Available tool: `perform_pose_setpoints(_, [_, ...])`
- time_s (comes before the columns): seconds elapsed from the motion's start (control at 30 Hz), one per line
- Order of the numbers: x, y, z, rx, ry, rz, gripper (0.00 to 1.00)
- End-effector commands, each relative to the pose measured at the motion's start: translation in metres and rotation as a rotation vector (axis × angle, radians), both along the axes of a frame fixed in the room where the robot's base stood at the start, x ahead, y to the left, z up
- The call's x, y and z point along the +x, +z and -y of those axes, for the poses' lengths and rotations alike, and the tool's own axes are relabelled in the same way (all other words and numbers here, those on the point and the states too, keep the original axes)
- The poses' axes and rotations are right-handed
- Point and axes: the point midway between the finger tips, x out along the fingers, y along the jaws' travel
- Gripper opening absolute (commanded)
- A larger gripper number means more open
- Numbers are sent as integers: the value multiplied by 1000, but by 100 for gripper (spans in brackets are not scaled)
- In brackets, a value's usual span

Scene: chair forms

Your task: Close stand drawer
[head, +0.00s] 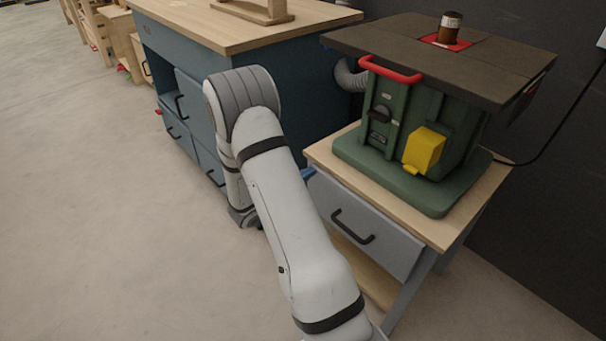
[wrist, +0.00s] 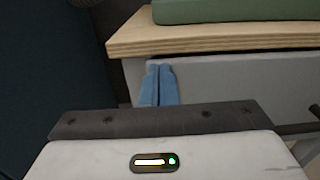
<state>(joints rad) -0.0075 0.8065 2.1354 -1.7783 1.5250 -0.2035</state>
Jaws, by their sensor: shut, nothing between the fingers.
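The stand (head: 470,215) is a light wood-topped table with grey legs and a grey drawer (head: 398,245) under its top. The drawer front has a black bar handle (head: 352,227) and also shows in the wrist view (wrist: 235,85). It sits close under the top's front edge, with a narrow dark gap above it; I cannot tell whether it is fully in. My gripper (head: 308,174) is mostly hidden behind my arm in the head view. In the wrist view its blue fingers (wrist: 160,70) are together and empty, at the drawer front's upper left corner. Contact is unclear.
A green machine (head: 440,190) with a dark table top and red handle stands on the stand. A blue workbench (head: 310,80) with drawers stands behind my arm. A lower wooden shelf (head: 365,272) shows under the drawer. The floor at left is clear.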

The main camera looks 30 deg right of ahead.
Motion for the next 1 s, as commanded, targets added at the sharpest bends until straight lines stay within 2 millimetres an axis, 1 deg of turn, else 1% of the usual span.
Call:
perform_pose_setpoints(0.03, [4, 5, 7, -5, -5, 14, 0])
perform_pose_setpoints(0.07, [4, 5, 6, -5, -3, 15, 0])
perform_pose_setpoints(0.17, [4, 6, 0, -6, -2, 16, 0])
perform_pose_setpoints(0.23, [2, 6, -7, -5, -1, 13, 0])
perform_pose_setpoints(0.37, [-2, 5, -32, -7, -1, 8, 0])
perform_pose_setpoints(0.5, [-9, 6, -68, -7, 3, 4, 0])
perform_pose_setpoints(0.6, [-15, 5, -90, -8, 2, 3, 0])
perform_pose_setpoints(0.7, [-20, 4, -109, -8, -1, 3, 0])
perform_pose_setpoints(0.83, [-24, 3, -126, -6, -5, 3, 0])
perform_pose_setpoints(1.0, [-27, 2, -135, -6, -8, 4, 0])
